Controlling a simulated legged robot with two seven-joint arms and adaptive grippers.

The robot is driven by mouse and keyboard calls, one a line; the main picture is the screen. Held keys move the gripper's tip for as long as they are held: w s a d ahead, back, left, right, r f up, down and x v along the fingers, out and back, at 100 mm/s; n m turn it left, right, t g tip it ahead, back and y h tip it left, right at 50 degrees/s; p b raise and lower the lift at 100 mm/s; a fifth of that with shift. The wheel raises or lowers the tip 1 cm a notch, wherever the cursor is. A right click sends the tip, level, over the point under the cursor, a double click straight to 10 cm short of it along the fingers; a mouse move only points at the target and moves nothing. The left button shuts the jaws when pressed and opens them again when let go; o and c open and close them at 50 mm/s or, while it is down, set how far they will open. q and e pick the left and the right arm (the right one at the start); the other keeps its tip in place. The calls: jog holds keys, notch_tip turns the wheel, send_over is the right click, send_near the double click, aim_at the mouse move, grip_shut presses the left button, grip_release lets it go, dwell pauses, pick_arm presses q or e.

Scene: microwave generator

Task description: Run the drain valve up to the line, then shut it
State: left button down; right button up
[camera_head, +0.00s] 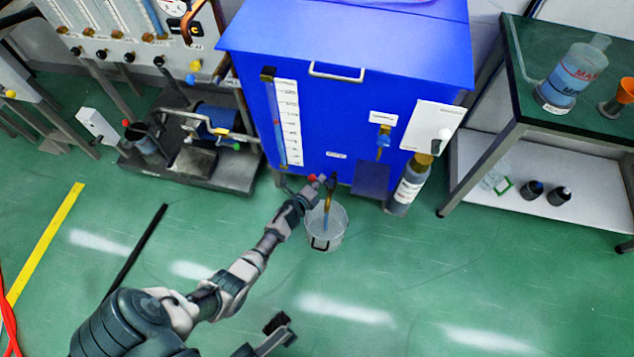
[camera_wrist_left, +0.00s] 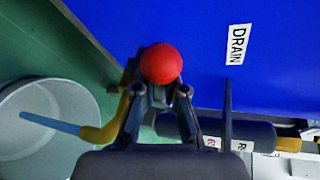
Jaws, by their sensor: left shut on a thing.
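The drain valve has a red ball knob, seen in the wrist view (camera_wrist_left: 161,63) below the DRAIN label (camera_wrist_left: 237,45) on the blue tank (camera_head: 400,50). My left gripper (camera_head: 312,190) is shut at the valve handle, its fingers either side just below the knob. A yellow-brown spout (camera_wrist_left: 108,130) points into a clear bucket (camera_head: 338,232) on the floor. A blue stream (camera_wrist_left: 48,123) runs from the spout into the bucket. The water level and any line on the bucket cannot be made out. My right gripper (camera_head: 278,328) shows in part at the bottom; its jaws are unclear.
A scale gauge (camera_head: 288,122) runs down the tank front. A dark bottle (camera_head: 408,188) stands right of the bucket. A pump rig (camera_head: 205,150) is at left, a green-topped bench (camera_head: 545,115) at right. The floor in front is mostly clear.

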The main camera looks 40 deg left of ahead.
pick_arm(q)
jog(key=shift+a+r+m+g+y, duration=0.3)
jog(key=shift+a+r+m, duration=0.1)
jog(key=shift+a+r, duration=0.1)
jog(key=c, duration=1.2)
grip_release()
jog(key=shift+s+f, duration=0.15)
jog(key=v, duration=1.1)
jog(key=shift+s+d, duration=0.1)
jog(key=shift+s, duration=0.2)
